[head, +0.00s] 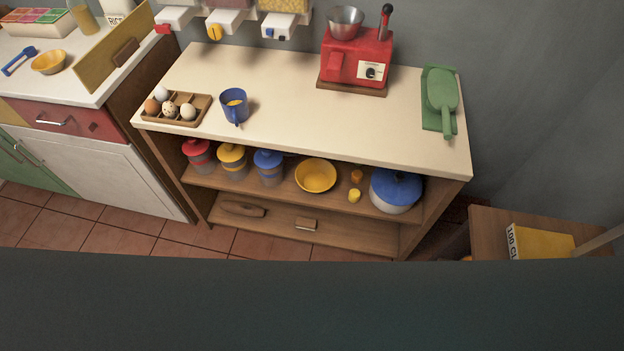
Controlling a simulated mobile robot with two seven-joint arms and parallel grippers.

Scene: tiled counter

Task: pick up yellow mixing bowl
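A round yellow bowl (315,176) sits upright on the upper shelf under the cream-topped counter, between a blue-lidded canister and a large blue-lidded pot. It looks empty. A second, smaller-looking yellow bowl (49,62) stands on the white counter at the far left. I cannot tell from the looks alone which one is called the mixing bowl. Neither of my grippers is in view.
Red (199,154), yellow (232,160) and blue (268,167) canisters stand left of the shelf bowl. Two small yellowish items and the pot (396,190) are to its right. The countertop (290,110) overhangs the shelf. A wooden table (490,238) stands at lower right.

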